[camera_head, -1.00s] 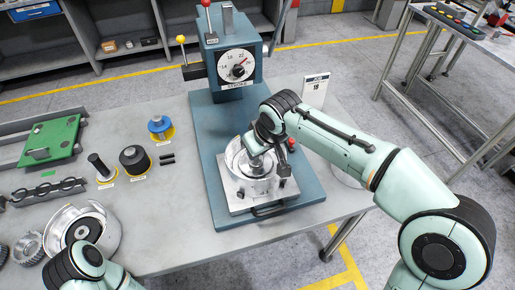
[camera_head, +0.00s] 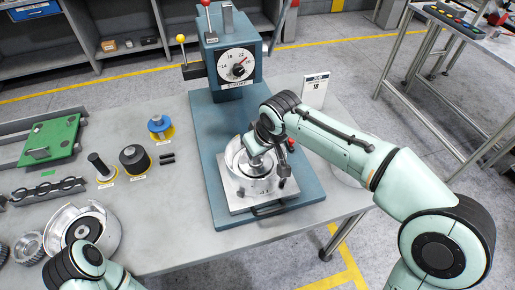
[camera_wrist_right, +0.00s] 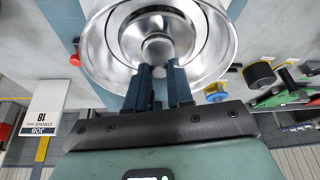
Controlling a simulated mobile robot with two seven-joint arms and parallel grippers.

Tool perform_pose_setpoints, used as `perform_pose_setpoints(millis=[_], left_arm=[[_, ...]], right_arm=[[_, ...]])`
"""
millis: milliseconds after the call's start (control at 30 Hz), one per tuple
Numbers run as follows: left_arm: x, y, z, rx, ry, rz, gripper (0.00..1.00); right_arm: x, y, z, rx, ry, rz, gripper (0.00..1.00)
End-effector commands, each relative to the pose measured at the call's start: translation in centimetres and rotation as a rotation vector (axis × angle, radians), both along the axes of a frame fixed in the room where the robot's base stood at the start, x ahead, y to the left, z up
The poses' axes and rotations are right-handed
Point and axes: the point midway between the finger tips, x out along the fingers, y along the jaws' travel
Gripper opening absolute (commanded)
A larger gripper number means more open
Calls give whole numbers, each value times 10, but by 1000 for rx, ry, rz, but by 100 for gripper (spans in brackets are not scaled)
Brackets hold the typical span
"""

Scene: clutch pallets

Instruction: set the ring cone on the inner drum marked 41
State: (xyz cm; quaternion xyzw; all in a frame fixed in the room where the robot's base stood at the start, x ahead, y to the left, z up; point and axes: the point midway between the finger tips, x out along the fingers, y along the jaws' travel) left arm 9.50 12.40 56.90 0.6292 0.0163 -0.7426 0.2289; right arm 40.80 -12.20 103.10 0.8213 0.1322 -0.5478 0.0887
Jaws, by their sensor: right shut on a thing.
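My right gripper (camera_wrist_right: 160,75) reaches down into a silver, bowl-like drum (camera_head: 240,172) on the blue press base. In the right wrist view its fingers are shut on a small grey round-topped metal piece (camera_wrist_right: 157,48) at the middle of the drum's shiny concentric rings (camera_wrist_right: 200,40). I cannot tell whether this piece is part of the ring cone, nor whether it rests on the drum. No 41 mark is readable. Another silver drum (camera_head: 107,228) with a dark hub lies at the lower left, beside my left arm. My left gripper's fingers do not show.
The press column with its dial (camera_head: 236,66) stands behind the drum. A job card (camera_head: 313,92) stands to its right. On the left are a black cylinder (camera_head: 134,158), a blue-topped part (camera_head: 160,126), a green plate (camera_head: 48,142) and gears. The table front middle is clear.

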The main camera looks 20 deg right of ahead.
Motion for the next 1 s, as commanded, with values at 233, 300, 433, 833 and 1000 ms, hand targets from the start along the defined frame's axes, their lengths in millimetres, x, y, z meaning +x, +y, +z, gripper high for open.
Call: perform_pose_setpoints(millis=[233, 300, 433, 833, 1000], left_arm=[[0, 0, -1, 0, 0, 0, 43], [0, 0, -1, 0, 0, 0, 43], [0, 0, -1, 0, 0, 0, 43], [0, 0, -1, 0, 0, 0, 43], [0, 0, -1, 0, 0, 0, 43]], right_arm=[[0, 0, -2, 0, 0, 0, 0], [0, 0, -2, 0, 0, 0, 0], [0, 0, -2, 0, 0, 0, 48], [0, 0, -2, 0, 0, 0, 51], [0, 0, -2, 0, 0, 0, 51]])
